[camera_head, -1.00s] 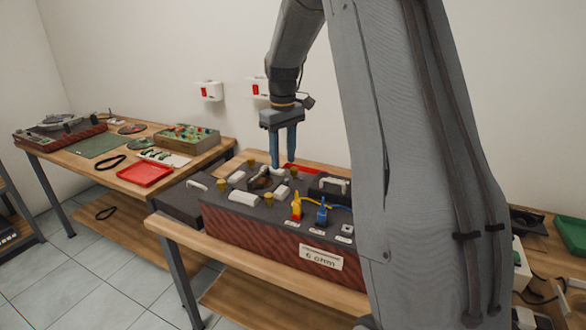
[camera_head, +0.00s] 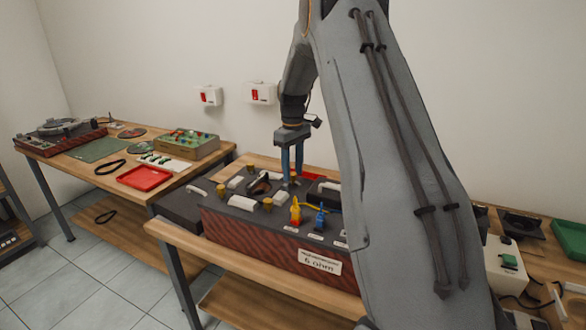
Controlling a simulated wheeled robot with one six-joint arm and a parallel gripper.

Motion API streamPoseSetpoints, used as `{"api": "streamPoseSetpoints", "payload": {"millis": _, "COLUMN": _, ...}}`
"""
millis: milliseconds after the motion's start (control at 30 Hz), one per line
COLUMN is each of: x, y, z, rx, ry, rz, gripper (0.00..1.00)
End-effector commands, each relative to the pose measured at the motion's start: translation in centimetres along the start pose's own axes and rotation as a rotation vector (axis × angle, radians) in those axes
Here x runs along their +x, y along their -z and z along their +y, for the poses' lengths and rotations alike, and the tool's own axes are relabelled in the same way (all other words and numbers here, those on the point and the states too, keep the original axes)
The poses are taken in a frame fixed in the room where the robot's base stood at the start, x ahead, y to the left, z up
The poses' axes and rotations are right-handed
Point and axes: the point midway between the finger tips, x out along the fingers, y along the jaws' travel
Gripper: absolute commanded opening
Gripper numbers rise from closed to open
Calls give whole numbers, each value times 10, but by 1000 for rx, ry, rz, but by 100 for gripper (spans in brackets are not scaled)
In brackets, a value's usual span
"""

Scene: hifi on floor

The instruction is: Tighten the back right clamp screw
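The box labelled 6 ohm (camera_head: 235,222) stands on the middle bench with a dark top and reddish patterned sides. Brass-coloured screw heads show on its top at the left (camera_head: 221,184), the back (camera_head: 250,164) and the front (camera_head: 267,204). My gripper (camera_head: 291,177) points straight down over the back right of the top, its two blue fingers side by side with a narrow gap. The fingertips are at the back right clamp screw (camera_head: 293,184), which is small and mostly hidden. I cannot tell whether they press on it.
A yellow-red plug (camera_head: 296,212) and a blue plug (camera_head: 320,220) stand near the fingers, towards the front. White blocks (camera_head: 241,203) and a white handle (camera_head: 328,188) rise from the top. My arm hides the box's right end.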

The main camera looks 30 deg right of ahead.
Motion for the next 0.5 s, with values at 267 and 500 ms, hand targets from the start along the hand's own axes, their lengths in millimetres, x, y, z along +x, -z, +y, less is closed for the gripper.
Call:
{"api": "streamPoseSetpoints", "payload": {"millis": 267, "x": 4, "y": 0, "z": 0, "rx": 0, "ry": 0, "rz": 0, "gripper": 39}}
{"api": "streamPoseSetpoints", "payload": {"millis": 500, "x": 4, "y": 0, "z": 0, "rx": 0, "ry": 0, "rz": 0, "gripper": 7}}
